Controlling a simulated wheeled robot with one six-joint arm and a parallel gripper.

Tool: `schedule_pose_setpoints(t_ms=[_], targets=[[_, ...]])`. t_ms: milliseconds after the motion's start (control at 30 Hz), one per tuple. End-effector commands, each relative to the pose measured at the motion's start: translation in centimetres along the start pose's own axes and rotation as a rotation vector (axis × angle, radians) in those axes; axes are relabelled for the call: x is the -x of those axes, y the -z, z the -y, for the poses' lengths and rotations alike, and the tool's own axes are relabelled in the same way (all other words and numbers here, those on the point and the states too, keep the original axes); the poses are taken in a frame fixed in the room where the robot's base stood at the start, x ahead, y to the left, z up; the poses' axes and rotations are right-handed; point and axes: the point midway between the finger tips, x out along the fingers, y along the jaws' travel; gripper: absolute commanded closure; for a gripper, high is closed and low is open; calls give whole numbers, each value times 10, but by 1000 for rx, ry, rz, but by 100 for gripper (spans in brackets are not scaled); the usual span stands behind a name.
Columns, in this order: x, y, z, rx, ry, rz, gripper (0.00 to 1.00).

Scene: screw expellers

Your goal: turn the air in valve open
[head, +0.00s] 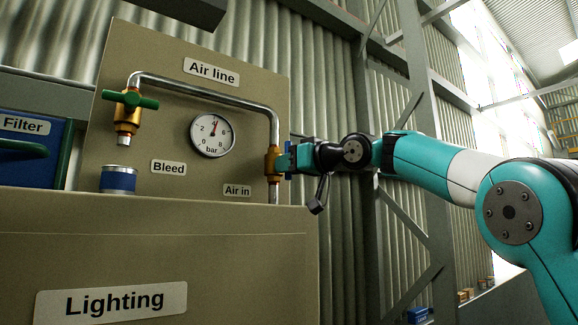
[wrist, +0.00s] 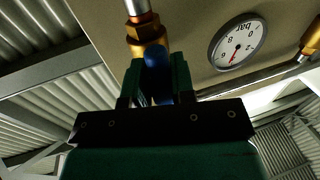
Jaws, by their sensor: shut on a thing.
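The air in valve is a brass body (head: 272,162) on the metal pipe at the right edge of the air line panel, beside the "Air in" label (head: 237,190). The wrist view shows its brass body (wrist: 148,40) and its blue handle (wrist: 157,72). My gripper (head: 289,160) is at the valve from the right. In the wrist view my gripper (wrist: 156,86) has one finger on each side of the blue handle and is shut on it. The fingers hide part of the handle, and its exact angle is hard to tell.
A pressure gauge (head: 212,135) has its needle near the top of the scale. A green-handled bleed valve (head: 130,101) hangs above a blue cup (head: 118,180). A pipe (head: 205,84) crosses the panel. A Lighting box (head: 220,262) stands below; a steel column (head: 440,150) stands behind my arm.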

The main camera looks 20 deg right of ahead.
Motion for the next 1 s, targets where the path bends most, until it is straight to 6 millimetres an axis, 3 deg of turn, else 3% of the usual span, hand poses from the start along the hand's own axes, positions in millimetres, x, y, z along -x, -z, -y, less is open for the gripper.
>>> schedule_pose_setpoints(t_ms=[267,300,367,733,867,1000], targets=[[0,1,4,6,11,0,100],[0,1,4,6,11,0,68],[0,1,4,5,10,0,57],[8,-2,0,2,1,1,57],[28,-4,-1,3,-2,0,57],[63,-6,-1,4,-4,1,57]])
